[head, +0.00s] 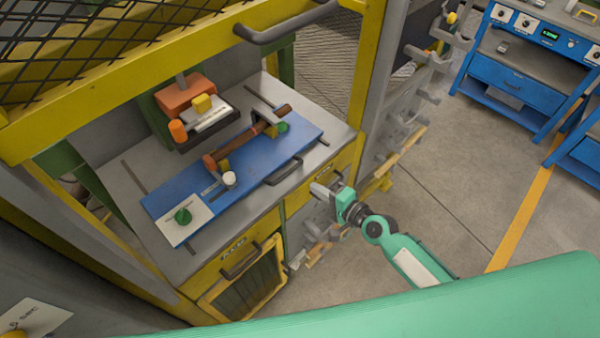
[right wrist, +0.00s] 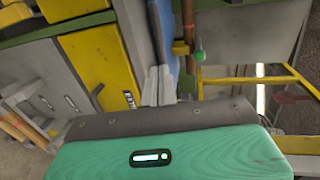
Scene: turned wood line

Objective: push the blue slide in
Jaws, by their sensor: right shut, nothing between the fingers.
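The blue slide (head: 245,172) is a long flat board on a grey machine bed, with a dark handle (head: 283,172) along its front edge. A brown turned wood piece (head: 243,143) lies along the slide between its holders. My right gripper (head: 318,188) is shut and empty, in front of the bed to the right of the handle, apart from the slide in the head view. In the right wrist view its fingertips (right wrist: 158,86) point towards the slide's blue edge (right wrist: 169,35); whether they touch cannot be told. My left gripper is out of view.
An orange and dark tool head (head: 185,97) stands behind the slide. A yellow frame with mesh (head: 130,45) and a grey bar handle (head: 287,22) hangs above. Grey racks (head: 395,135) flank the machine's right side. Blue benches (head: 515,75) stand beyond clear floor.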

